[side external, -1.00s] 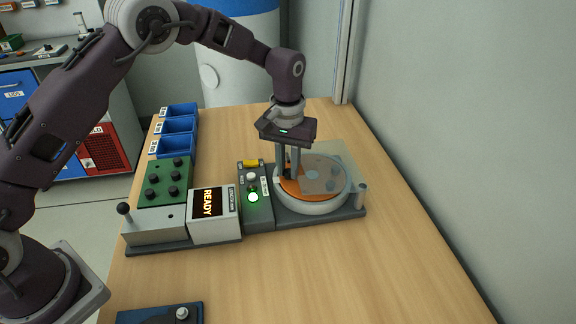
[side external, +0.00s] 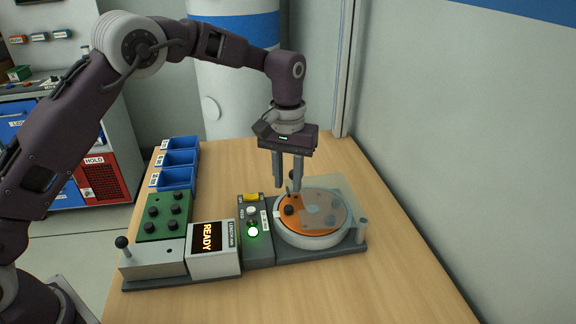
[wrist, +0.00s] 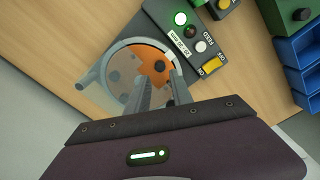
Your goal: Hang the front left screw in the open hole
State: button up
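A green block (side external: 163,216) at the left holds several dark round-headed screws (side external: 152,212). An orange disc (side external: 291,222) sits in a round grey housing (side external: 312,241), mostly under a clear cover. One dark screw head (side external: 289,210) shows on the uncovered part of the disc; it also shows in the wrist view (wrist: 159,66). An open hole cannot be made out clearly. My gripper (side external: 287,190) is above the disc's back left edge, its fingers apart with nothing between them. In the wrist view the fingers (wrist: 160,85) also stand apart. A thin dark rod with a knob stands behind them.
A grey box with a READY screen (side external: 212,244) and a button panel with a lit green lamp (side external: 253,231) stand between block and disc. A black-knobbed lever (side external: 122,242) is at the left. Blue bins (side external: 177,178) stand behind. The table at right is clear.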

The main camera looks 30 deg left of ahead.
jog(key=s+a+r+t, duration=0.1)
jog(key=s+r, duration=0.2)
jog(key=r, duration=0.4)
jog(key=s+a+r, duration=0.2)
jog(key=s+r, duration=0.1)
jog(key=r, duration=0.4)
jog(key=s+a+r+m+t, duration=0.1)
jog(key=s+r, duration=0.1)
jog(key=s, duration=0.3)
jog(key=s+a+r+t, duration=0.1)
jog(key=s+a+r, duration=0.15)
jog(key=s, duration=0.25)
jog(key=s+a+f+m+t, duration=0.1)
jog(key=s+f, duration=0.1)
jog(key=s, duration=0.7)
jog(key=s+f+m+t, duration=0.1)
jog(key=s+f, duration=0.1)
jog(key=s, duration=0.6)
jog(key=shift+s+a+f+t, duration=0.25)
jog(key=shift+s+a+t, duration=0.05)
jog(key=shift+s+a, duration=0.1)
